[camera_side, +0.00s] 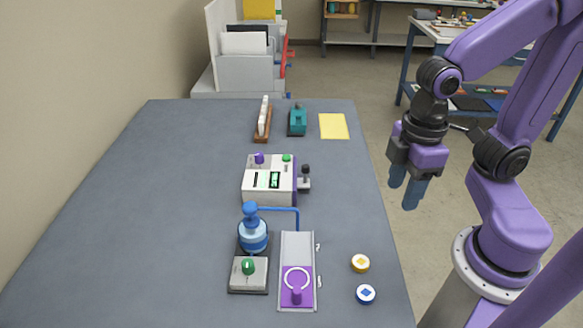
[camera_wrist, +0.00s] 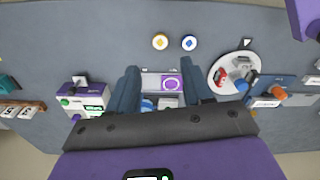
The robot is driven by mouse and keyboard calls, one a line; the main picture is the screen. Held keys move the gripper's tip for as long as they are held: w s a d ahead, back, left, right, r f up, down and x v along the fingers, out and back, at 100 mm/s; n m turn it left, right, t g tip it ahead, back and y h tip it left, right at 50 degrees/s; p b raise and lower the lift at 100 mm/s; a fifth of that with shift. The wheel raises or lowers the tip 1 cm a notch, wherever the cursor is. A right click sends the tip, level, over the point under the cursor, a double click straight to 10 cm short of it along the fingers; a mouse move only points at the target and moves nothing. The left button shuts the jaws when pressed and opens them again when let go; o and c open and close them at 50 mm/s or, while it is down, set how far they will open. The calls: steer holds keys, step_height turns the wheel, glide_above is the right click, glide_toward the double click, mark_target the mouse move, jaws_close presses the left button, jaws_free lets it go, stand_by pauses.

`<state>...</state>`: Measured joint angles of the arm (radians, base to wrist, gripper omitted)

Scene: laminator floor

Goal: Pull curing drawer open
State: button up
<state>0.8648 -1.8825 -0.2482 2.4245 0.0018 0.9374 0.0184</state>
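The curing drawer seems to belong to the white box (camera_side: 268,180) with a green display, a purple knob and a green button. A black handle (camera_side: 305,172) sticks out from its purple right side, and the drawer looks shut. The box also shows at the left in the wrist view (camera_wrist: 85,103). My gripper (camera_side: 405,190) hangs in the air near the table's right edge, to the right of the handle and apart from it. In the wrist view my gripper (camera_wrist: 163,75) has its blue fingers wide apart with nothing held between them.
Near the box are a grey slide (camera_side: 297,250) with a purple ring block, a blue bottle (camera_side: 252,232) and a green-knobbed unit (camera_side: 248,272). A yellow disc (camera_side: 360,263) and a blue disc (camera_side: 365,294) lie at right. A yellow sheet (camera_side: 333,126) lies farther back.

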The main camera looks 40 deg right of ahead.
steer(key=w+a+r+m, duration=0.1)
steer(key=w+m, duration=0.2)
steer(key=w, duration=0.4)
steer(key=w+a+r+m, duration=0.1)
steer(key=w+r+m, duration=0.15)
steer(key=w, duration=0.55)
steer(key=m, duration=0.6)
glide_above(306, 166)
steer(key=f, duration=0.1)
step_height(306, 166, down, 17)
steer(key=shift+w+r, duration=0.1)
steer(key=shift+r, duration=0.05)
jaws_close()
